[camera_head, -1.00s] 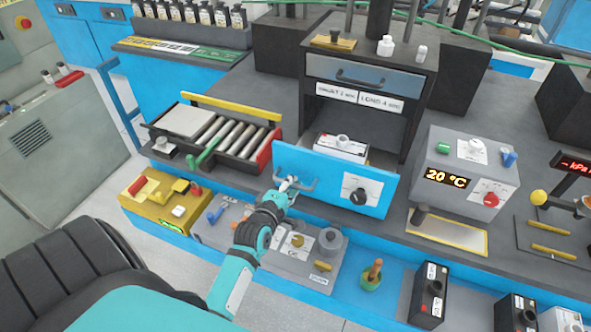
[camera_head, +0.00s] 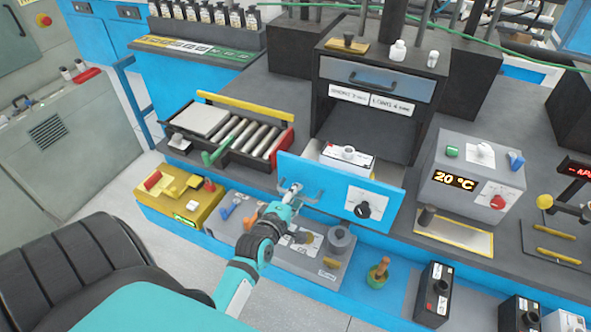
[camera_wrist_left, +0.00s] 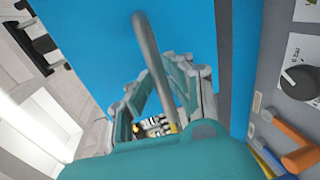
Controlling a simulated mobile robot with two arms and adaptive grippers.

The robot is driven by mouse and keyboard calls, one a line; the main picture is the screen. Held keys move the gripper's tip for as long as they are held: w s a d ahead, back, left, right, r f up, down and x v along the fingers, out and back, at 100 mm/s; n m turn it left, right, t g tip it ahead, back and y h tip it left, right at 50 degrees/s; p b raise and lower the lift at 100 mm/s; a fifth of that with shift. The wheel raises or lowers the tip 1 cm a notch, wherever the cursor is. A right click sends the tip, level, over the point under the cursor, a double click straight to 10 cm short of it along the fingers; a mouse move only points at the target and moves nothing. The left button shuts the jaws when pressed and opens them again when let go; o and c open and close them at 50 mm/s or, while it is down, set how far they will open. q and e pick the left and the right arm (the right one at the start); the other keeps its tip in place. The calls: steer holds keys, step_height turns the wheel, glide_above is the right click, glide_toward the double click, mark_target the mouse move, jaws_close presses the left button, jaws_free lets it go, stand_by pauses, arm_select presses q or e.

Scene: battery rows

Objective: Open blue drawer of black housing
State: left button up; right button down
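The black housing (camera_head: 428,112) stands on the bench in the head view. Its blue drawer (camera_head: 322,181) is pulled out of the lower opening, and a white-topped battery (camera_head: 347,157) shows behind the drawer front. A grey handle (camera_head: 311,196) is at the front's left part, with a label and black knob (camera_head: 362,211) to its right. My left gripper (camera_head: 291,190) is at the handle. In the left wrist view the grey handle bar (camera_wrist_left: 150,50) runs between the fingers of my left gripper (camera_wrist_left: 160,88), which look closed around it. My right gripper is out of view.
A tray of rollers (camera_head: 235,134) and a yellow box (camera_head: 178,195) lie left of the drawer. A grey 20 °C unit (camera_head: 465,180) stands to the right. A grey panel with knobs (camera_head: 300,262) and a green-based tool (camera_head: 378,275) lie below the drawer.

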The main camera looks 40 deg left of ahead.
arm_select(q)
steer(key=o, duration=0.3)
steer(key=shift+s, duration=0.1)
steer(key=v, duration=1.2)
